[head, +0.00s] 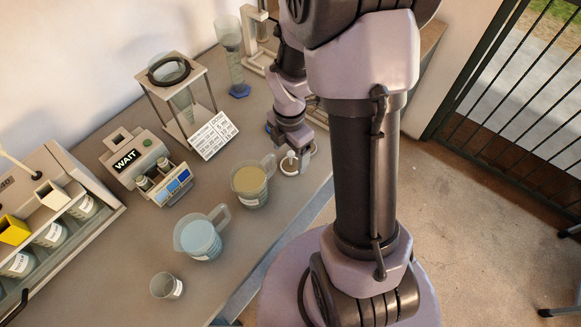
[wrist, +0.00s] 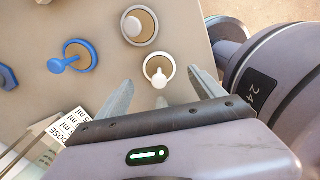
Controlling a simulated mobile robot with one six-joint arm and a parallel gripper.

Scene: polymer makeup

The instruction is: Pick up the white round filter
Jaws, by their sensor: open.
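A small white round filter (wrist: 158,70), a ring with a stubby white handle and a brownish centre, lies on the bench in the wrist view. My gripper (wrist: 160,78) is open, with one finger on either side of this filter in the picture; the height gap between them is unclear. A larger white ring-shaped piece (wrist: 140,25) lies just beyond it, and a blue round piece with a handle (wrist: 75,57) lies to the left. In the head view, a white round piece (head: 289,164) shows at the bench edge below my gripper, partly hidden by my arm.
A printed label card (wrist: 66,125) is close to the left finger in the wrist view. In the head view, a jug of tan liquid (head: 250,183), a jug of blue liquid (head: 199,239) and a tall cylinder (head: 232,60) stand nearby. The bench edge is close.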

